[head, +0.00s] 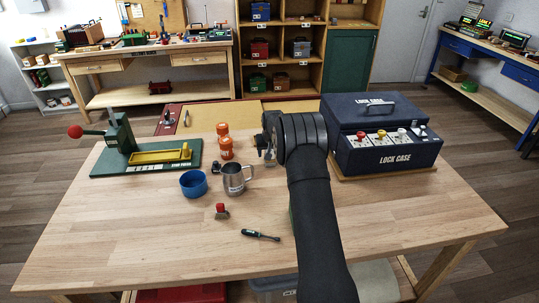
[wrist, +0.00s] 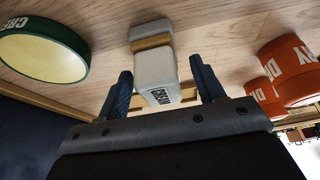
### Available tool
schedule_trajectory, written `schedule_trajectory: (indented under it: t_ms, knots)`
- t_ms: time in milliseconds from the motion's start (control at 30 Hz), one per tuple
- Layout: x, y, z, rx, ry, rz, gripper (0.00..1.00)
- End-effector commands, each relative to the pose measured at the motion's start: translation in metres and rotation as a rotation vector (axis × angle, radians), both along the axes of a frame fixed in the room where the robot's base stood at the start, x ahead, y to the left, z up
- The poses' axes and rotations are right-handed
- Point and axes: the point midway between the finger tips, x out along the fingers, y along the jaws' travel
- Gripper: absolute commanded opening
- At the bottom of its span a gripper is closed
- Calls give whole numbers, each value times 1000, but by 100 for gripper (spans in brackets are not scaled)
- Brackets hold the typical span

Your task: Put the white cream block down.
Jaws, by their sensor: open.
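The white cream block (wrist: 155,75), pale with a tan band and dark lettering on its near end, shows between the fingers of my gripper (wrist: 165,88) in the wrist view. The fingers are apart, with a gap on each side of the block. The block's far end appears to meet the wooden table top (wrist: 205,20); contact is hard to confirm. In the head view my gripper (head: 268,150) is past the middle of the table, left of the lock case, and my arm hides most of it. I cannot make out the block clearly there.
A round green-rimmed piece (wrist: 45,50) lettered "CRE" lies left of the block in the wrist view. Orange containers (head: 226,148) stand left of my gripper, with a metal mug (head: 234,180) and blue ring (head: 193,184) nearer. The lock case (head: 385,148) stands right. The front table is mostly clear.

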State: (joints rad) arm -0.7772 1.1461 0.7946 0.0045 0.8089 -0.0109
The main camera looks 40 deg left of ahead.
Motion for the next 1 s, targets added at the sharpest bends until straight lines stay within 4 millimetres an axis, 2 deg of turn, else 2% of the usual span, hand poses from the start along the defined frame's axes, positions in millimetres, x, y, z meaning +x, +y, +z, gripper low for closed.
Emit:
schedule_trajectory:
  t_ms: [300,500,700,1000]
  knots:
    - [-17,-17,60,2,-2,0,62]
    - [-25,-25,85,0,0,0,62]
    - [-28,-28,94,-1,1,0,62]
    - [-28,-28,94,-1,1,0,62]
